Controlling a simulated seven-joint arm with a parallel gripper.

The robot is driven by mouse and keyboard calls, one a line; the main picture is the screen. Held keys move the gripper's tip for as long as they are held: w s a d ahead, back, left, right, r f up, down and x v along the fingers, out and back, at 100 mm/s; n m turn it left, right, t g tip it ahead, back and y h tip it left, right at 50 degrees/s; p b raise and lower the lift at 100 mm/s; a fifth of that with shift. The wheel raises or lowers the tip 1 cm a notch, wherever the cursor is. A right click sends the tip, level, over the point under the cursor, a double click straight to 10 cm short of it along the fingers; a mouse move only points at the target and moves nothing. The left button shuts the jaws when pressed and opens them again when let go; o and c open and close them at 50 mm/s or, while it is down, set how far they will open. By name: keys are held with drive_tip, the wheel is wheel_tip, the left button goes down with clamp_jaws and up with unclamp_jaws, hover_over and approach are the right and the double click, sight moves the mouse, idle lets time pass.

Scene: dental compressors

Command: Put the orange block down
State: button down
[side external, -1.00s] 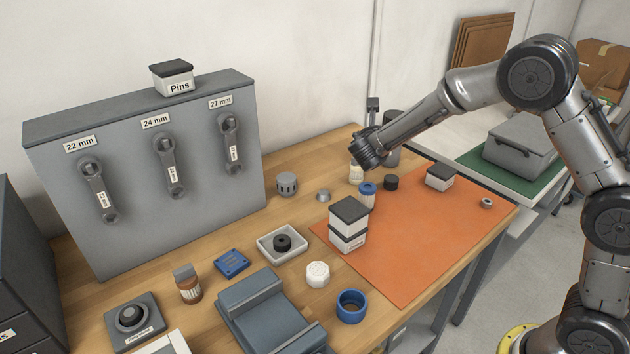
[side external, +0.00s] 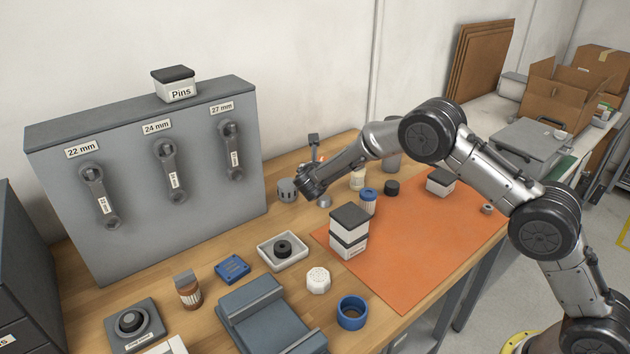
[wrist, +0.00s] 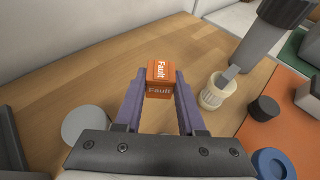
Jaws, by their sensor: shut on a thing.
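In the wrist view the orange block (wrist: 159,79), marked "Fault", sits between the two fingers of my gripper (wrist: 152,92). The fingers are shut on it from both sides. Bare wood of the bench lies beyond the block; I cannot tell whether a gap separates them. In the side view my gripper (side external: 310,180) is over the back of the bench, near a grey slotted knob. The block is mostly hidden there behind my wrist.
The wooden bench (wrist: 60,75) is clear left of and beyond the block. A cream cup (wrist: 213,92) holding a tool stands to the right, near a black cap (wrist: 264,108), a blue ring (wrist: 272,163) and the orange mat (wrist: 290,95). A grey round part (wrist: 85,125) lies left.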

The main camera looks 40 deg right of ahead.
drive_tip(key=w+f, duration=0.2)
drive_tip(key=f, duration=0.1)
drive_tip(key=shift+w, duration=0.35)
drive_tip(key=shift+f, duration=1.65)
drive_tip(key=shift+f, duration=0.1)
drive_tip(key=c, duration=0.8)
unclamp_jaws()
drive_tip(key=shift+r, duration=0.2)
drive_tip(key=v, duration=1.1)
drive_tip(key=shift+s+a, duration=0.3)
drive_tip(key=shift+s, duration=0.05)
drive_tip(key=shift+r, duration=0.1)
